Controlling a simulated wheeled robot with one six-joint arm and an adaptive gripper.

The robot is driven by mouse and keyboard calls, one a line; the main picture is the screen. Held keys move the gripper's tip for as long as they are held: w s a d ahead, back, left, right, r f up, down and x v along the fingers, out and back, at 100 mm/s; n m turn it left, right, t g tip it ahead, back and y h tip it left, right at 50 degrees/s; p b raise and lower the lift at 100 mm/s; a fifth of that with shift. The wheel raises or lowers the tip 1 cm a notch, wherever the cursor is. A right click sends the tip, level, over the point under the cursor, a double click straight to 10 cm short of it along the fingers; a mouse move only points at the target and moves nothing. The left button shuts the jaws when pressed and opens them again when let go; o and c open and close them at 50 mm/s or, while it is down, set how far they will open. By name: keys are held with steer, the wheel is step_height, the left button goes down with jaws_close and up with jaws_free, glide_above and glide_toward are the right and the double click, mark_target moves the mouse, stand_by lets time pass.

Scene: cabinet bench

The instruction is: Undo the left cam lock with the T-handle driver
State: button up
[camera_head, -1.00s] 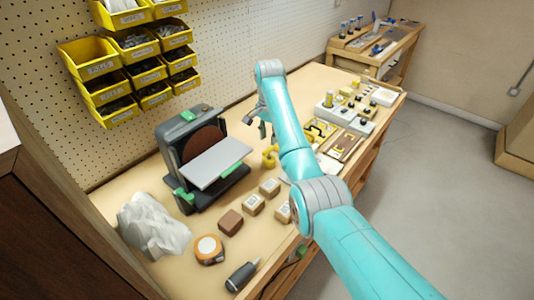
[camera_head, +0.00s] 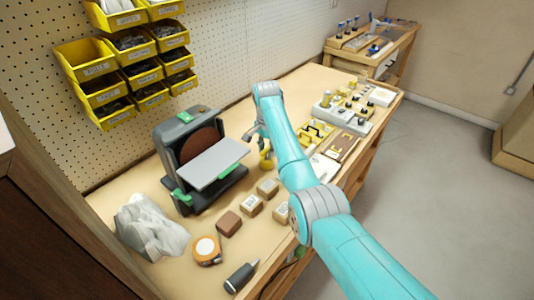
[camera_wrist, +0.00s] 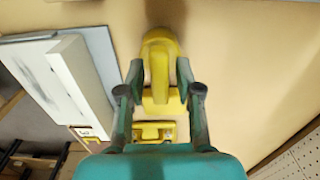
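A yellow piece with a rounded end (camera_wrist: 160,52) stands on the bench between my gripper's fingers in the wrist view. It also shows in the head view (camera_head: 266,160), partly behind the gripper. I cannot tell whether it is the T-handle driver. My gripper (camera_wrist: 160,72) is open around it, one finger on each side, with slim gaps near the tips. In the head view my gripper (camera_head: 257,139) is low over the bench, right of the sander. Yellow-fitted panels (camera_head: 315,132) lie farther right, partly behind my arm; I cannot make out the left cam lock.
A sander with a grey table (camera_head: 212,165) stands close left of my gripper. Wooden blocks (camera_head: 251,206), a tape measure (camera_head: 206,250), a dark-handled tool (camera_head: 241,277) and a crumpled grey bag (camera_head: 150,228) lie nearer. Yellow bins (camera_head: 125,60) hang on the pegboard. Bench behind the gripper is clear.

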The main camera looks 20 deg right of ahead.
jaws_close()
steer(key=shift+r, duration=0.1)
steer(key=shift+r, duration=2.4)
